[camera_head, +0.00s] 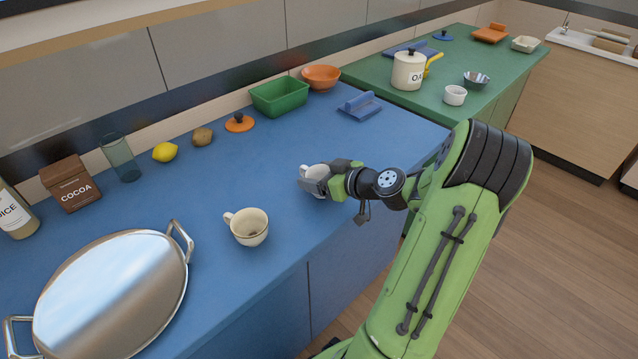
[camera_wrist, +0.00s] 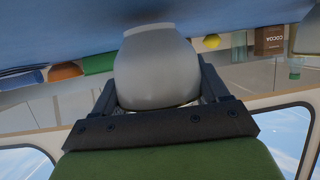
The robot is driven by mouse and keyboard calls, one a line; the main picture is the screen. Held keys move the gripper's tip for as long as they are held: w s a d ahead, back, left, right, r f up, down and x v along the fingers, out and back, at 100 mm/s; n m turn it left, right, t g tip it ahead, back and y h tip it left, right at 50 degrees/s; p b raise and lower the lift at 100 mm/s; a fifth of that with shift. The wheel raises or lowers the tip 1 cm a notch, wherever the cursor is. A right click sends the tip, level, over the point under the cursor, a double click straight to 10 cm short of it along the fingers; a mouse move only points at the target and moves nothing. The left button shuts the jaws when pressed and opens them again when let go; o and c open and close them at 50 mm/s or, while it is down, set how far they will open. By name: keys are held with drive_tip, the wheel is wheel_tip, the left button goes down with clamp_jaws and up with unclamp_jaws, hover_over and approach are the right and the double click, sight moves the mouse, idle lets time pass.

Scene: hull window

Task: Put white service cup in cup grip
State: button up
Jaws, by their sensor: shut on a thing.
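My gripper (camera_head: 322,181) is shut on a white cup (camera_head: 312,171) over the front part of the blue counter. The cup also shows in the wrist view (camera_wrist: 157,70), between the two dark fingers. My fingers hide much of it in the head view, and I cannot tell whether it touches the counter. A blue fixture with a raised part (camera_head: 360,106), possibly the cup grip, sits behind and to the right of my gripper. A similar blue fixture (camera_head: 410,48) stands at the back of the green counter.
A cream cup (camera_head: 248,228) and a large metal tray (camera_head: 115,295) stand to the left on the blue counter (camera_head: 265,165). A green bin (camera_head: 279,97) and orange bowl (camera_head: 321,76) line the back. Counter between my gripper and the nearer blue fixture is clear.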

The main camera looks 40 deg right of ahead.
drive_tip(key=shift+f, duration=0.25)
drive_tip(key=shift+f, duration=0.25)
drive_tip(key=o, duration=1.3)
drive_tip(key=shift+r, duration=0.1)
